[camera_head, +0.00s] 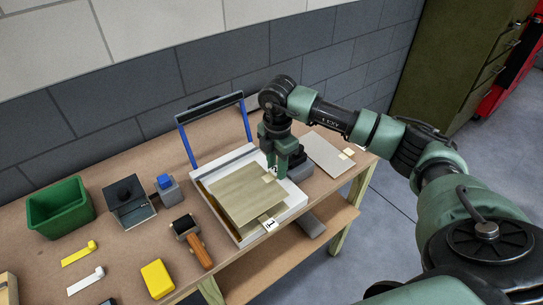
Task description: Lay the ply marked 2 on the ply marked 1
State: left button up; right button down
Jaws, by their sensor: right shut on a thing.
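The upper ply sits a little off from the lower one, toward the back. I cannot tell whether the two touch. My left gripper is out of view.
Another pale sheet (326,153) with a tag lies at the table's right end. A roller with a wooden handle (201,252), a yellow block (157,279), a grey block with a blue top (167,189) and a green bin (60,207) stand left of the press.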

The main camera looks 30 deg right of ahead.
jog(key=shift+s+r, duration=0.1)
jog(key=shift+s, duration=0.1)
jog(key=shift+w+d, duration=0.1)
jog(key=shift+d, duration=0.1)
notch_tip(320, 180, down, 2)
jog(key=shift+f+b, duration=0.1)
jog(key=shift+b, duration=0.75)
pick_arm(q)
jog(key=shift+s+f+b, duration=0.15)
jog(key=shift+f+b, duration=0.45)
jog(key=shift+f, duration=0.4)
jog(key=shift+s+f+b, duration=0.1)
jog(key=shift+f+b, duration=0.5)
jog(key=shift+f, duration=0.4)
pick_arm(e)
jog(key=shift+f, duration=1.75)
jog(key=shift+f, duration=0.15)
jog(key=c, duration=1)
grip_release()
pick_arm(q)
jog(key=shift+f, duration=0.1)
